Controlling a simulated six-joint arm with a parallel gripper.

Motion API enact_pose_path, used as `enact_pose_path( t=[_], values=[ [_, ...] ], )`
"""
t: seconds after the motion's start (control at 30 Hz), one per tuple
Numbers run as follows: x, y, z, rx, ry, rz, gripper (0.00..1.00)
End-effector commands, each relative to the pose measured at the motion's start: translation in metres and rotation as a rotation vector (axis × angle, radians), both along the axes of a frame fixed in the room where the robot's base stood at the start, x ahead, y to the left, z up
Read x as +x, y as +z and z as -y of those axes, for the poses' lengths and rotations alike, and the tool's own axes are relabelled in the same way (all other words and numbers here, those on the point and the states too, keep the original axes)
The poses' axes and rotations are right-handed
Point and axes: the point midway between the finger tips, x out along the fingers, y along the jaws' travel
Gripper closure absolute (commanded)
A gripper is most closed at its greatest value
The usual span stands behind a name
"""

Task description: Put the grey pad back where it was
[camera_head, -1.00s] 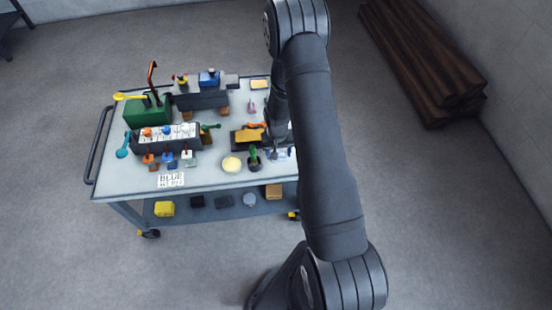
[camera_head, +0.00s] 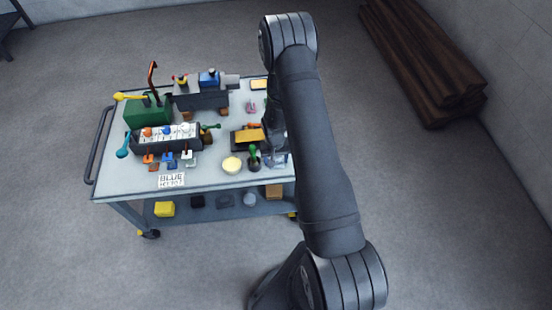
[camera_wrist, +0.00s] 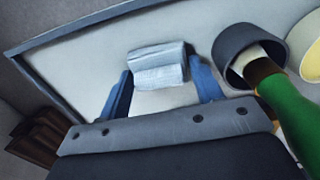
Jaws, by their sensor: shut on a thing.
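The grey pad (camera_wrist: 158,66) is a pale grey block in the wrist view. It sits between the two blue fingertips of my gripper (camera_wrist: 158,76), which is shut on it. The white trolley top (camera_wrist: 85,62) shows around and behind it. I cannot tell whether the pad touches the top. In the head view my gripper (camera_head: 274,158) is low over the trolley's right side, and the pad is too small there to make out clearly.
Close right of the pad stands a dark cup (camera_wrist: 232,62) with a green-handled tool (camera_wrist: 290,115). A pale yellow bowl (camera_head: 232,164) is beside it. A yellow-topped dark tray (camera_head: 246,139) lies behind. Levers and the engine (camera_head: 203,98) fill the left.

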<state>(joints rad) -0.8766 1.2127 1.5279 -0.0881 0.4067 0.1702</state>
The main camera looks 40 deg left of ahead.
Motion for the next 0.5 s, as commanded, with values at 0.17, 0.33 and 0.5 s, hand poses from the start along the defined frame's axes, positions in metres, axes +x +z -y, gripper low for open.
enact_pose_path(
  t=[0.17,0.33,0.5],
  values=[
    [-0.0010,-0.0108,0.0014,-0.001,-0.001,-0.001,0.65],
    [-0.0001,-0.0113,0.0004,0.001,-0.001,0.001,0.31],
    [0.0003,-0.0112,-0.0003,0.004,-0.002,0.002,0.31]
  ],
)
